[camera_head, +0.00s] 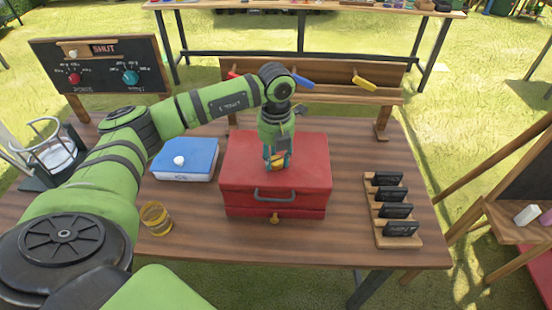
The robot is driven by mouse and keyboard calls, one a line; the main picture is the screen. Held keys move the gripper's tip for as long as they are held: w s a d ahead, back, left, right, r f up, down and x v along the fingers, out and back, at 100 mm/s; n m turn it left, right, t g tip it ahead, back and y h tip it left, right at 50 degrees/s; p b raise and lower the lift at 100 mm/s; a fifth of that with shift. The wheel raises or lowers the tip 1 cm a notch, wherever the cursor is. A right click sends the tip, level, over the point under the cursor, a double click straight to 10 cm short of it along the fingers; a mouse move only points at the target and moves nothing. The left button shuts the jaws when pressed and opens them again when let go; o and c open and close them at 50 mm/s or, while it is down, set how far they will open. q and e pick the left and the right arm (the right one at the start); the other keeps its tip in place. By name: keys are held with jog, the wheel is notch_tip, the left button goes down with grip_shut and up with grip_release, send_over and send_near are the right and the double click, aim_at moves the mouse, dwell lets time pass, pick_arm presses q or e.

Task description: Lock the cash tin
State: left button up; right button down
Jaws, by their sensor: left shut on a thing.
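The red cash tin (310,180) stands on the wooden table with its lid down. It has a grey handle (275,195) on its front and a small brass piece (274,218) low on the front, which looks like a lock or key. My left gripper (277,163) points down over the top of the tin. It is shut on a small yellow thing (278,164) at the lid, mostly hidden by the fingers. I cannot tell whether that thing is fixed to the lid. My right gripper is not in view.
A blue-topped box (200,154) and a yellow ringed jar (156,217) are left of the tin. A wooden rack with black cards (393,211) is on the right. A wooden rail with coloured handles (330,86) stands behind. Bare table lies between tin and rack.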

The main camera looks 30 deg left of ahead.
aim_at(276, 161)
pick_arm(q)
jog(key=n+b, duration=0.1)
jog(key=n, duration=0.4)
jog(key=shift+f+n, duration=0.1)
jog(key=shift+n, duration=0.2)
jog(key=n, duration=0.5)
jog(key=shift+n+b, duration=0.3)
jog(key=o, duration=1.2)
jog(key=shift+c, duration=0.2)
notch_tip(276, 161, up, 12)
